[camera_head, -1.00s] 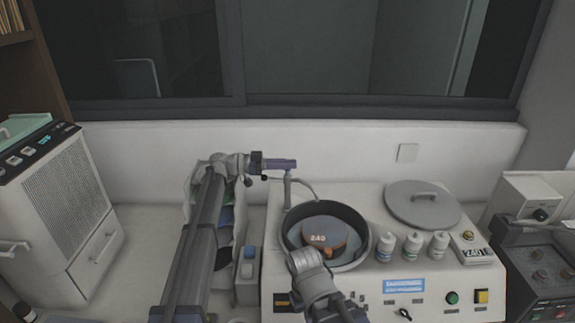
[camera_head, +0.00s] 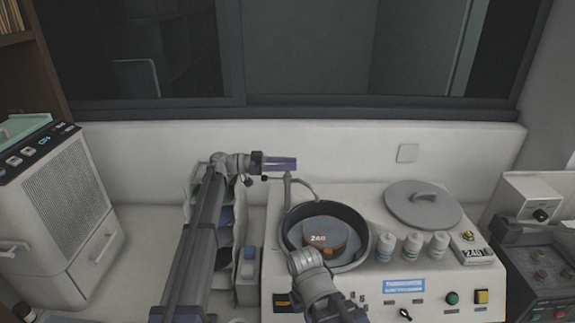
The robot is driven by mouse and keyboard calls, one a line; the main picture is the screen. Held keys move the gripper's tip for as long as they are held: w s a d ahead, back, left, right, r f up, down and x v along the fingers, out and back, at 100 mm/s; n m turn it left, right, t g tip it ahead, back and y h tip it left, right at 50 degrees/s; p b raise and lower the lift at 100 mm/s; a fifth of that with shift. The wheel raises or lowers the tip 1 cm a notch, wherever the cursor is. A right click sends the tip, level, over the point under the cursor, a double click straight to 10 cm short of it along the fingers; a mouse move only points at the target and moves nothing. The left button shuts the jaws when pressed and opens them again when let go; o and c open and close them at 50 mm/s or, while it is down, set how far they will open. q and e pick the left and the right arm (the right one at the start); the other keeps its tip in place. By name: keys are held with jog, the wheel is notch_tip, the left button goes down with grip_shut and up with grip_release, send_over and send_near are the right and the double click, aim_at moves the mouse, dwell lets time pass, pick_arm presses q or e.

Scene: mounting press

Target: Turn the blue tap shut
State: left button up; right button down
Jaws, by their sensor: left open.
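My left gripper (camera_head: 280,163), with blue-purple fingers, reaches in from the left at the back of the white press machine. Its fingers are at the top of a thin grey upright pipe (camera_head: 288,188), whose curved spout leads towards the round basin. The gripper is open; the fingers overlap the pipe's top, and I cannot tell whether they touch it. I cannot make out the blue tap's handle apart from the fingers. My right arm stands in front of the basin; its fingers cannot be made out.
The dark-rimmed basin (camera_head: 359,225) holds a brown disc marked 240 (camera_head: 322,238). A grey lid (camera_head: 423,203) lies to its right, with several small bottles (camera_head: 411,247) in front. A vented grey unit (camera_head: 68,205) stands at left. The wall (camera_head: 350,150) is close behind.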

pick_arm(q)
jog(key=shift+r, duration=0.15)
notch_tip(320, 180, up, 10)
jog(key=p, duration=1)
jog(key=s+a+f+n+y, duration=0.3)
jog(key=s+f+n+y, duration=0.55)
jog(key=s+f, duration=0.8)
jog(key=s+a+f+n+t+y, duration=0.1)
jog(key=s+a+f+n+y, duration=0.2)
jog(key=s+a+n+y, duration=0.35)
jog(key=s+a+f+n+y, duration=0.3)
jog(key=s+a, duration=0.4)
jog(key=s, duration=0.4)
jog(key=s+d+f+m+y+b, duration=0.1)
jog(key=s+d+f+m+b, duration=0.2)
jog(key=d+f+b, duration=0.7)
notch_tip(320, 180, down, 4)
jog(key=s+b, duration=0.2)
jog(key=b, duration=0.2)
jog(key=shift+s+d+r+m+g, duration=0.2)
jog(key=shift+s+m+g, duration=0.1)
jog(key=shift+s+g, duration=0.1)
